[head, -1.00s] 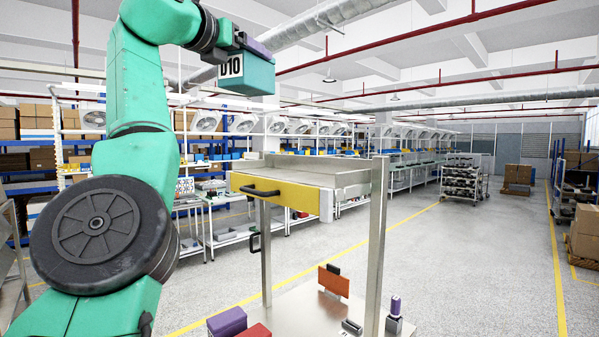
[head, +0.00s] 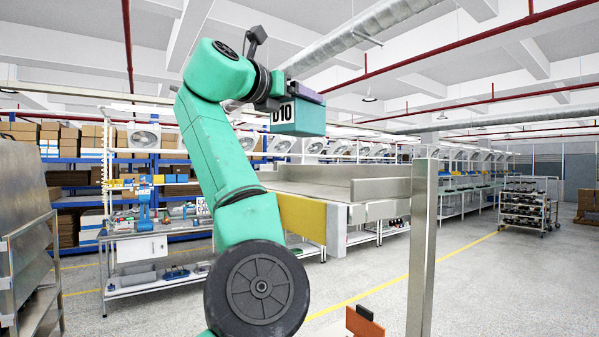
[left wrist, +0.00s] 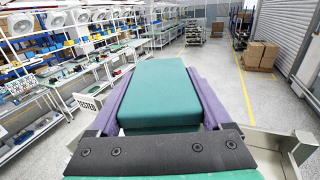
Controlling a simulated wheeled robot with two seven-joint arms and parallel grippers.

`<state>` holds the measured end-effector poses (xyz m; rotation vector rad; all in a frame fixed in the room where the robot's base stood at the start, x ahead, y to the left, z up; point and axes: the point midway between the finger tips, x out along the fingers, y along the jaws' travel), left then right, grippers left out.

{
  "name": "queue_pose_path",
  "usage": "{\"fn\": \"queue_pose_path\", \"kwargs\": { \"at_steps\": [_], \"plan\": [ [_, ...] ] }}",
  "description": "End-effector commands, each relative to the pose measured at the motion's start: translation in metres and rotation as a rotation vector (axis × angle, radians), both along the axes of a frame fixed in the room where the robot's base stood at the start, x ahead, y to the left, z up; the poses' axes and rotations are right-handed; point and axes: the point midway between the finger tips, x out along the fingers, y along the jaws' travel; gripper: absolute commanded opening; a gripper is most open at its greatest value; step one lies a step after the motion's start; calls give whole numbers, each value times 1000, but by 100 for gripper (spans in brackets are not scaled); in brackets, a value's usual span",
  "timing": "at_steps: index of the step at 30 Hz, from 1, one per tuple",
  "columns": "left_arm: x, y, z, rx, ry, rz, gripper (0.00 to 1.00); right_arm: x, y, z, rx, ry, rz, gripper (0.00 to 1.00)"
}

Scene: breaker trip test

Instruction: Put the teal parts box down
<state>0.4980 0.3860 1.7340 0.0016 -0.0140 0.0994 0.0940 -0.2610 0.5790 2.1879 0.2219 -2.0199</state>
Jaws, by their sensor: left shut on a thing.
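The teal parts box (head: 297,116) is held up in the air in the head view, with a white label reading D10 on its side. My left gripper (head: 303,92) is shut on it, with a purple finger showing along its top edge. In the left wrist view the box (left wrist: 160,90) lies between the two purple fingers of my left gripper (left wrist: 160,100), one along each side. The box is above the level of the steel cart top (head: 315,188) and apart from it. The underside of the box is hidden. My right gripper is not in view.
A sloped metal cabinet (head: 25,200) stands at the left. A workbench (head: 140,250) and blue shelving with cartons stand behind. Open floor (head: 480,290) lies at the right.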

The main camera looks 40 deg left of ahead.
Motion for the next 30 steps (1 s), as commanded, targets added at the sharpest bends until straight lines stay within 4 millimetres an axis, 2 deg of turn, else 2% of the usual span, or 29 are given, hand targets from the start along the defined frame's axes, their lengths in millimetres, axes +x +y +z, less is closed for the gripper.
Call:
{"fn": "queue_pose_path", "kwargs": {
  "at_steps": [1,5,9,12,15,21,22,23,30],
  "plan": [
    [3,0,-24,0,4,2,0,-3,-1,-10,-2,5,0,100],
    [2,0,-54,2,4,2,0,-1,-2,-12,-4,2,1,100],
    [3,0,-69,0,4,0,0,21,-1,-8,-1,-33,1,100],
    [3,0,-86,0,5,0,0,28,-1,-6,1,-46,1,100],
    [3,0,-101,-1,3,1,0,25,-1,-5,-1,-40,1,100],
    [2,0,-103,0,1,0,0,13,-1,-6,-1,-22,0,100],
    [2,1,-104,-1,4,0,90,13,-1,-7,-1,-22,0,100],
    [2,1,-104,-1,4,0,100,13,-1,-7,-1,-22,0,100],
    [1,1,-104,-1,3,1,100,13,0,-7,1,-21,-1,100]
  ]
}}
